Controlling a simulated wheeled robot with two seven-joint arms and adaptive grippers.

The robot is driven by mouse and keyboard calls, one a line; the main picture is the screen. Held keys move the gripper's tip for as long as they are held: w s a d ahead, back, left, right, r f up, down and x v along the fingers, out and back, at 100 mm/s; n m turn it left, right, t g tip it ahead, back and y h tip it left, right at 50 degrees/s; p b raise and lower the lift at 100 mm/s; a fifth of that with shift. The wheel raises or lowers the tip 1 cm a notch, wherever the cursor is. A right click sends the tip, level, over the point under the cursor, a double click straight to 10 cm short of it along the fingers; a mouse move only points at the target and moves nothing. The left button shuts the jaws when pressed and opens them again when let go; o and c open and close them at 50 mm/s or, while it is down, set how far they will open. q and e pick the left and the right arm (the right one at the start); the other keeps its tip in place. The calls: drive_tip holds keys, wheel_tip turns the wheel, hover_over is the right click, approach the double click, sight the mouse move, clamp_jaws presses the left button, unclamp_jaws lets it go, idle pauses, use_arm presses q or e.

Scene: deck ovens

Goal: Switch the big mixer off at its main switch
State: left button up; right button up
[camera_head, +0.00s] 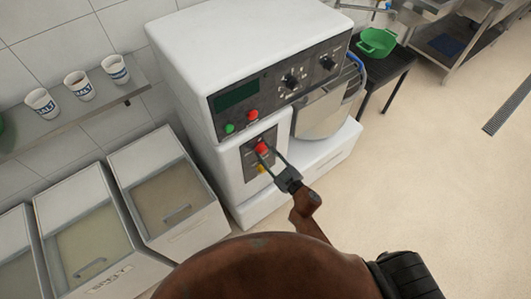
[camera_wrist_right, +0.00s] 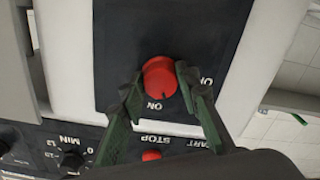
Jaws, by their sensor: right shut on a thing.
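The big white mixer (camera_head: 195,85) stands against the tiled wall in the head view. Its main switch, a red rotary knob (camera_head: 262,147), sits on a dark plate low on the front. The knob (camera_wrist_right: 160,76) shows large in the right wrist view, with ON lettering beside it and partly covered lettering by my fingers. My right gripper (camera_head: 268,155) is at the plate, its fingers (camera_wrist_right: 158,88) shut on the knob, one on each side. The knob's exact pointing is hard to tell. My left gripper is out of view.
Green and red buttons (camera_head: 252,115) and dials (camera_head: 291,82) are on the panel above the switch. The steel bowl (camera_head: 320,117) is to the right. Lidded bins (camera_head: 168,195) stand at left under a shelf with cups (camera_head: 79,84).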

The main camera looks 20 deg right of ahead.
drive_tip(key=n, duration=0.2)
drive_tip(key=shift+n, duration=0.4)
drive_tip(key=n, duration=0.3)
drive_tip(key=shift+n+b, duration=0.3)
drive_tip(key=shift+b, duration=0.05)
drive_tip(key=n+b, duration=0.1)
drive_tip(key=n, duration=0.5)
drive_tip(key=shift+n+b, duration=0.3)
drive_tip(key=shift+n, duration=0.1)
drive_tip(key=o, duration=1.1)
drive_tip(key=shift+o, duration=0.2)
drive_tip(key=shift+r, duration=0.1)
drive_tip(key=shift+s+d, duration=0.1)
drive_tip(key=shift+s, duration=0.05)
drive_tip(key=v, duration=1.1)
drive_tip(key=shift+s, duration=0.4)
